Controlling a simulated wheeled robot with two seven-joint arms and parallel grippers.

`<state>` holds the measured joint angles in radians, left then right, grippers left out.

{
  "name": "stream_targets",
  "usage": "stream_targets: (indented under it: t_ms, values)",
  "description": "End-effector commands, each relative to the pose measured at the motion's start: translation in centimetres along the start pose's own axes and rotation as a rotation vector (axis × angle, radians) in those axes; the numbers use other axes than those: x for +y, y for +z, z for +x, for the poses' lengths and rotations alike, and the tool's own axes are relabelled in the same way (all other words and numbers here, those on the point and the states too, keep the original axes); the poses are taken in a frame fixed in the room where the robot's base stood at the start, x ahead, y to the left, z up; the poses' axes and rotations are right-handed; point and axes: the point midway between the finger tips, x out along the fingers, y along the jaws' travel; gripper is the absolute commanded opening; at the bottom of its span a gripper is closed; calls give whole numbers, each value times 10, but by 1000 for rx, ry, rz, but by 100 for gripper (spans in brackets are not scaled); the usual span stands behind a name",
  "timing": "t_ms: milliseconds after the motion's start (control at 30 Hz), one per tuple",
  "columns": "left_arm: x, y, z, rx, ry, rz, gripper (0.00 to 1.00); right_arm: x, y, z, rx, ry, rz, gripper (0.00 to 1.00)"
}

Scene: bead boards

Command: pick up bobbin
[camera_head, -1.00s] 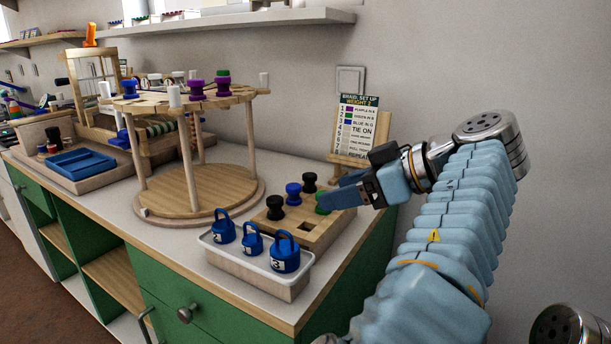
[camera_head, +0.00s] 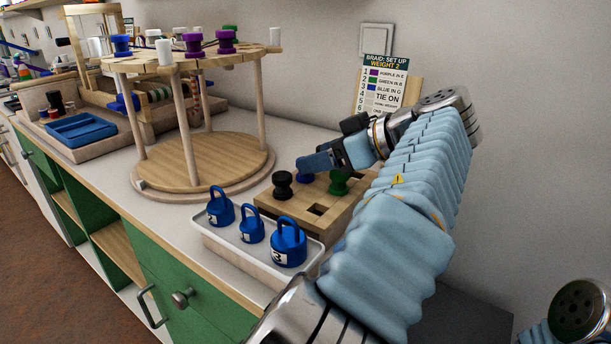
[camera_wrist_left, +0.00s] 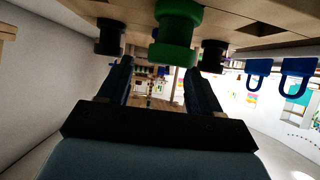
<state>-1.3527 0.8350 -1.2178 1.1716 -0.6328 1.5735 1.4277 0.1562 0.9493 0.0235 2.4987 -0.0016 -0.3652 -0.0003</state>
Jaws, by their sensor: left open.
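Bobbins stand in a wooden block with square holes (camera_head: 330,222) on the counter. A black bobbin (camera_head: 283,185) is at the left, a green bobbin (camera_head: 338,182) at the right, and a blue bobbin (camera_head: 303,178) is partly hidden behind my fingers. My left gripper (camera_head: 308,164) is open and empty, its fingers level over the back of the block.
A white tray (camera_head: 232,243) with blue weights stands in front of the block. A round wooden braiding stand (camera_head: 195,165) with bobbins on top is to the left. An instruction card (camera_head: 383,85) leans on the wall behind my gripper.

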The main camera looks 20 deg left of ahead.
Motion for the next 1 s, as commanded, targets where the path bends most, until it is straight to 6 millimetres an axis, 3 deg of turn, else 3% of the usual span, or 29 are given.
stream_targets:
  t_ms: [233, 533, 900, 1000]
  values:
    - [-1, 1, 38, 0, -1, 0, 64, 1, 0, 1, 1, 1, 1, 45]
    - [-1, 1, 44, 1, 0, 1, 64, 1, 0, 1, 1, 1, 1, 45]
    - [-1, 1, 44, 1, 0, 1, 7, 1, 0, 1, 1, 1, 1, 45]
    - [-1, 1, 44, 1, 1, 1, 6, 1, 0, 1, 1, 1, 1, 45]
